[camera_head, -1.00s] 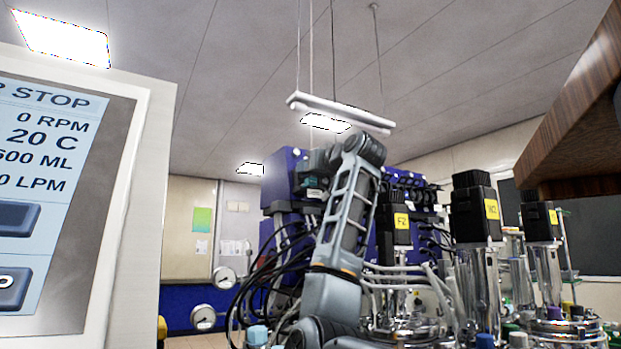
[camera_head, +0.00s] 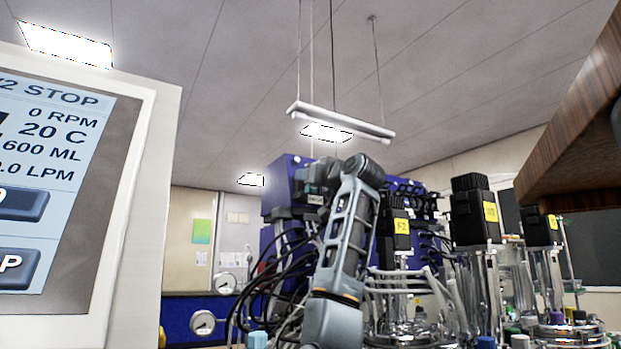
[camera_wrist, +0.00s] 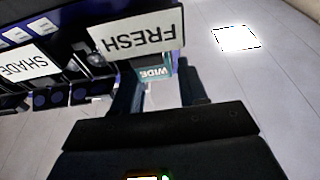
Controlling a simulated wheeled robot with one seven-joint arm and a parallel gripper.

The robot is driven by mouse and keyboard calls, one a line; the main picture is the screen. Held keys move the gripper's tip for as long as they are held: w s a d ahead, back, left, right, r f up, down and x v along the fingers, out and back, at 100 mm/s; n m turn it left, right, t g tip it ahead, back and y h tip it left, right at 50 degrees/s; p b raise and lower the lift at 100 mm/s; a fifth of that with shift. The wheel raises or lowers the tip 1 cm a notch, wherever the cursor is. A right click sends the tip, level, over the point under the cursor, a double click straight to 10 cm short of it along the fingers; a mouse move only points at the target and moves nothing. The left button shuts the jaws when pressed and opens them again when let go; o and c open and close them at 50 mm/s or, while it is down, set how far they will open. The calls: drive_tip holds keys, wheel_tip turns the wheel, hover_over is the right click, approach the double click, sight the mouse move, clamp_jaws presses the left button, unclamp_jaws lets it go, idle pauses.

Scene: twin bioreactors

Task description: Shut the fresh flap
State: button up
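In the wrist view a white plate reading FRESH (camera_wrist: 135,33) shows upside down on a dark unit at the top. Just below it is a small teal piece marked WIDE (camera_wrist: 155,73). Which part is the flap, and how far open it stands, I cannot tell. My gripper (camera_wrist: 158,85) has its two dark fingers apart, one on each side of the teal piece, with a gap showing at the right finger. In the head view my arm reaches up to the blue cabinet (camera_head: 283,190); my gripper's tips there are hard to make out.
A plate reading SHADE (camera_wrist: 25,62) lies left of FRESH. In the head view, black-topped vessels (camera_head: 473,212) stand at the right and dark cables (camera_head: 265,285) hang left of my arm. A display panel (camera_head: 60,190) fills the left side; a wooden shelf (camera_head: 575,130) juts in at upper right.

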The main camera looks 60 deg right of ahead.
drive_tip(key=b+v, duration=0.2)
drive_tip(key=v, duration=0.5)
drive_tip(key=shift+s+a, duration=0.25)
drive_tip(key=shift+s, duration=0.05)
drive_tip(key=shift+f, duration=0.15)
